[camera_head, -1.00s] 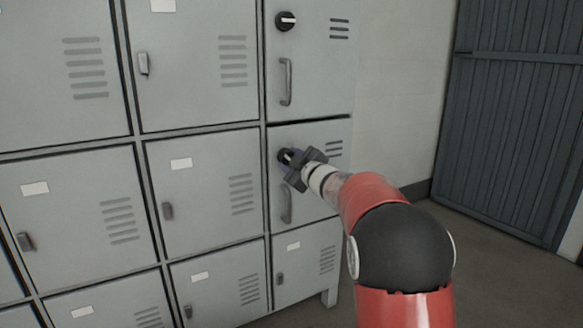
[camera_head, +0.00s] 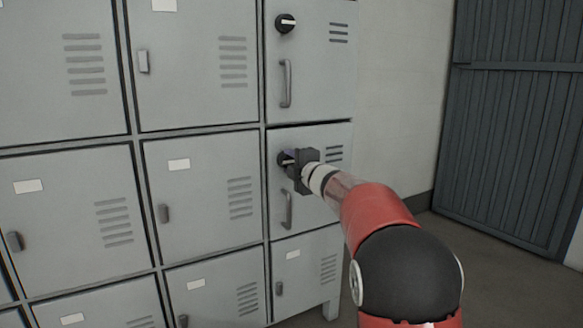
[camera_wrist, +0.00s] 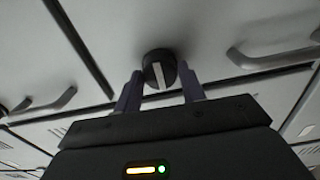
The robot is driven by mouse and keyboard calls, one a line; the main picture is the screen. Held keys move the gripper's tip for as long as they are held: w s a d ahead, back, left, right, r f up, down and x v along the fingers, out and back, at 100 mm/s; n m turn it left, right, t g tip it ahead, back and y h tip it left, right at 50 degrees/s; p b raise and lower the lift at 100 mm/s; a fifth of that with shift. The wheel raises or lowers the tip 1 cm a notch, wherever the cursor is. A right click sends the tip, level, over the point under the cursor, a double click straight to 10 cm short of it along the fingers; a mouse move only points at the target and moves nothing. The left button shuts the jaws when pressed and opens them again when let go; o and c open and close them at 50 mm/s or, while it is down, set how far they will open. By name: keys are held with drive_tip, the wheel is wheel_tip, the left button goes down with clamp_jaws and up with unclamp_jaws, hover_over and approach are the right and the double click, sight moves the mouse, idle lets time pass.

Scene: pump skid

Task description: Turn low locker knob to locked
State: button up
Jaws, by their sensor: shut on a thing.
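The low locker knob (camera_head: 282,160) is a round black knob with a white pointer bar. It sits on the middle door of the right locker column, above that door's handle (camera_head: 287,210). In the head view the bar looks close to level, though my gripper partly hides the knob. My gripper (camera_head: 290,159) reaches in from the right and is shut on the knob. In the wrist view the knob (camera_wrist: 157,68) shows between the two purple fingers of my gripper (camera_wrist: 160,84), its white bar nearly upright in the picture.
A similar upper knob (camera_head: 286,23) with a level white bar sits on the door above, over a long handle (camera_head: 287,83). Other grey locker doors (camera_head: 195,75) fill the left. A dark slatted door (camera_head: 510,130) stands at the right. The floor there is clear.

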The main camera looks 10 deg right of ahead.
drive_tip(key=shift+n, duration=0.3)
drive_tip(key=o, duration=1)
drive_tip(key=v, duration=0.7)
drive_tip(key=shift+s+d, duration=0.1)
drive_tip(key=shift+s, duration=0.25)
